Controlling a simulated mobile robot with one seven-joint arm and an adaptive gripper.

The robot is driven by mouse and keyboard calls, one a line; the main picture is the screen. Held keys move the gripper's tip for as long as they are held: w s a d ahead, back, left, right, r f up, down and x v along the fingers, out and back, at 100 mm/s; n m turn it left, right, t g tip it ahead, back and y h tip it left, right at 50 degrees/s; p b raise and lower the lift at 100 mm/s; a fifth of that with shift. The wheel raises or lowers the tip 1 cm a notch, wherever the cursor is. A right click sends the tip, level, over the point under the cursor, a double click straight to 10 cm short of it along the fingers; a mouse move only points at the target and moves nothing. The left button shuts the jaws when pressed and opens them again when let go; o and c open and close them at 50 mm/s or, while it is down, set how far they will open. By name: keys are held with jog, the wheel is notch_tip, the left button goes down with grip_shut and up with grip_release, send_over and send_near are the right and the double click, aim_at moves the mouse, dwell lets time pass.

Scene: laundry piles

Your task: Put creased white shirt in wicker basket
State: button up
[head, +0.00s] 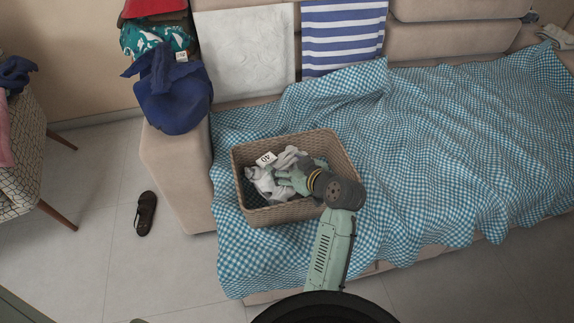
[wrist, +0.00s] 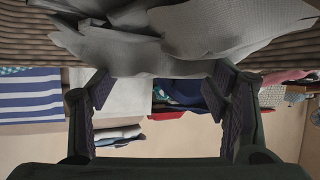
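The wicker basket (head: 342,148) stands on the checkered blanket on the sofa. The creased white shirt (head: 264,186) lies bunched inside it, with a white tag (head: 266,159) on top. My gripper (head: 289,178) reaches into the basket from the right, at the shirt. In the wrist view my gripper (wrist: 163,85) has its two fingers well apart, with nothing held between them. Pale creased cloth (wrist: 190,35) lies just beyond the fingertips, with the wicker wall (wrist: 25,40) behind it. The far fingertips are partly hidden in the head view.
The blue checkered blanket (head: 440,150) covers the seat. A white towel (head: 243,55) and a striped towel (head: 343,35) hang on the backrest. Clothes (head: 172,95) are piled on the left armrest. A patterned chair (head: 20,140) and a dark sandal (head: 146,213) are at left.

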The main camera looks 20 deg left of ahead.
jog(key=o, duration=0.5)
jog(key=shift+s+f, duration=0.15)
jog(key=shift+f, duration=0.6)
jog(key=shift+r, duration=0.15)
jog(key=v, duration=0.8)
jog(key=r+v, duration=0.1)
jog(key=v, duration=0.3)
jog(key=shift+w+r, duration=0.2)
jog(key=shift+w, duration=0.05)
